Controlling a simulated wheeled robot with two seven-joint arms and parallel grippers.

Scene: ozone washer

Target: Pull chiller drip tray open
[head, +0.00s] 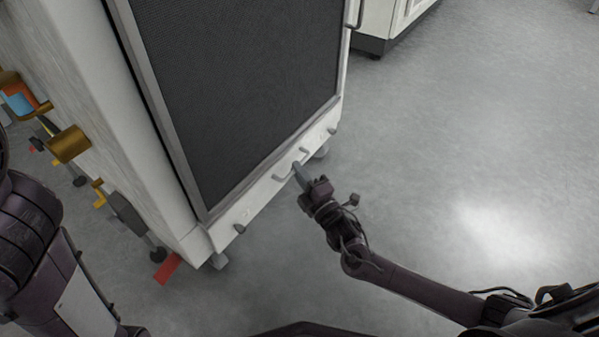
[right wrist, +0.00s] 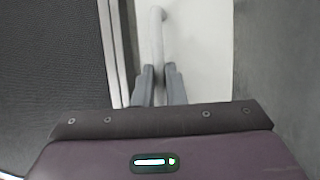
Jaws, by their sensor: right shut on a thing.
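The chiller is a tall white cabinet with a dark mesh front panel (head: 245,85). The drip tray front (head: 262,192) is the low white strip below the mesh, and it looks flush with the cabinet. Its grey bar handle (head: 289,165) is near the middle of the strip. My right gripper (head: 299,170) is at the handle. In the right wrist view the handle (right wrist: 157,40) runs down between the two grey fingers (right wrist: 159,84), which are shut on it. Part of the handle is hidden by the fingers. My left arm shows at the left edge, but its gripper is out of view.
Brass and coloured pipe fittings (head: 69,144) line the cabinet's left side. Another white cabinet (head: 385,22) stands behind. The grey floor (head: 455,150) to the right is clear.

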